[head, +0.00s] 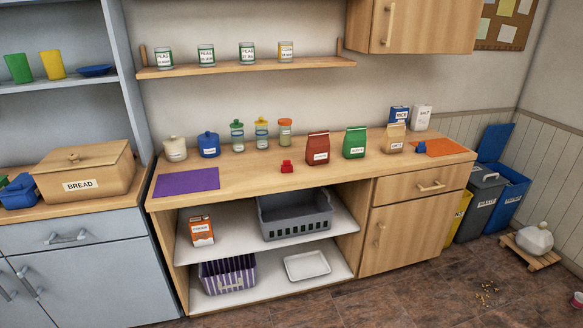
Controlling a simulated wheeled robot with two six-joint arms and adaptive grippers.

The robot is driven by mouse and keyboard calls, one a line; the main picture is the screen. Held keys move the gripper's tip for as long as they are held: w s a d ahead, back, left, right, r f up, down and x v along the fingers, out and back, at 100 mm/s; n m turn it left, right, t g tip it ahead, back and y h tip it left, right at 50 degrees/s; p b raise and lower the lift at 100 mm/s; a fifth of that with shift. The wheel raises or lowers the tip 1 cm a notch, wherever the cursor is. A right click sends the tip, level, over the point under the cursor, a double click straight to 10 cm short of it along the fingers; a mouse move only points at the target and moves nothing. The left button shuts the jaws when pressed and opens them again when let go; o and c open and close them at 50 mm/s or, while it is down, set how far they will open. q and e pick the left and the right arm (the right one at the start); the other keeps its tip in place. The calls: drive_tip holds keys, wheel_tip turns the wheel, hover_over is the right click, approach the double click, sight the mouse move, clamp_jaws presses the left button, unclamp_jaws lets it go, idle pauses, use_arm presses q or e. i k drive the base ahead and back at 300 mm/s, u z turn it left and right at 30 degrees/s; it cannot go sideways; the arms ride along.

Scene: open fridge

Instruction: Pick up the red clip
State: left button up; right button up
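A small red clip (287,167) lies on the wooden counter (245,172), a little in front of the row of jars. It stands just left of a dark red paper bag (317,148) and apart from it. A small blue clip (421,147) lies at the right end of the counter, beside an orange mat (445,147). Neither of my grippers shows in the head view, and nothing is touching the red clip.
A green bag (355,142) and a tan bag (393,138) stand to the right. Jars line the back. A purple mat (187,182) covers the left end. The counter in front of the red clip is clear. A wall shelf (245,67) hangs above.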

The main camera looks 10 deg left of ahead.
sight(287, 166)
drive_tip(key=z, duration=0.4)
drive_tip(key=i, duration=0.65)
drive_tip(key=z, duration=0.6)
drive_tip(key=i, duration=1.1)
drive_tip(key=u, duration=0.45)
